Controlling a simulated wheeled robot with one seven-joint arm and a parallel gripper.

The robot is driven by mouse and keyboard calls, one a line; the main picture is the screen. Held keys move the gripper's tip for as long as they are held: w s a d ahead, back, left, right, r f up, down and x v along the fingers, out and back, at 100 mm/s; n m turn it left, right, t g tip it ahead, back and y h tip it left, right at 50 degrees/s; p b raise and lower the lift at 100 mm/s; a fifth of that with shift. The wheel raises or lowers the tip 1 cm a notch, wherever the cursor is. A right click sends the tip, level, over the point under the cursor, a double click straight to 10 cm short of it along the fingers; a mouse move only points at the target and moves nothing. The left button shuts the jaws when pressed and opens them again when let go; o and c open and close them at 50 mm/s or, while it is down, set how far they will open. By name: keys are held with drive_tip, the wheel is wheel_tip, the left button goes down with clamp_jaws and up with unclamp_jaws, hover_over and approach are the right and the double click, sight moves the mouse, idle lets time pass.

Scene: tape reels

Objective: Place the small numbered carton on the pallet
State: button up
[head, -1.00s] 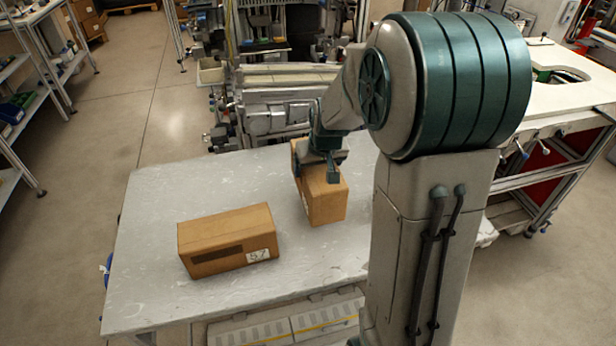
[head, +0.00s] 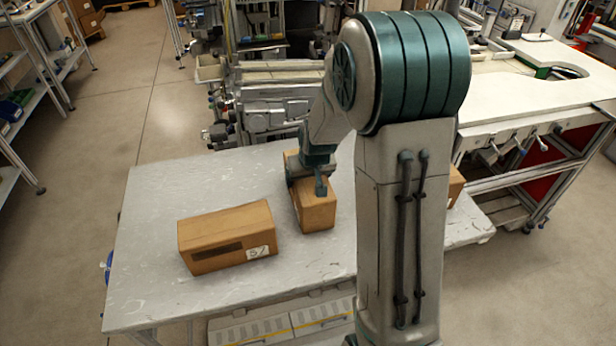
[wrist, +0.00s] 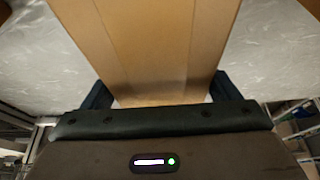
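A brown carton (head: 316,214) is at the middle of the grey table, with my gripper (head: 308,180) at its top far end. In the wrist view the carton (wrist: 150,45) fills the space between my two fingers (wrist: 163,92), which appear to touch its sides. No number shows on its visible faces now. I cannot tell whether its underside is clear of the table. A longer brown carton (head: 225,226) with a dark strip and a white label that seems to read 57 lies to the left. A third carton (head: 455,184) is mostly hidden behind my arm.
The grey table (head: 150,300) has bare room at its left and front. What looks like a wooden pallet (head: 128,4) is on the floor at the far upper left. Machinery (head: 275,110) stands behind the table and a white workbench (head: 540,100) to the right.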

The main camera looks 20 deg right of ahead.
drive_tip(key=shift+o, duration=1.3)
drive_tip(key=shift+r, duration=0.1)
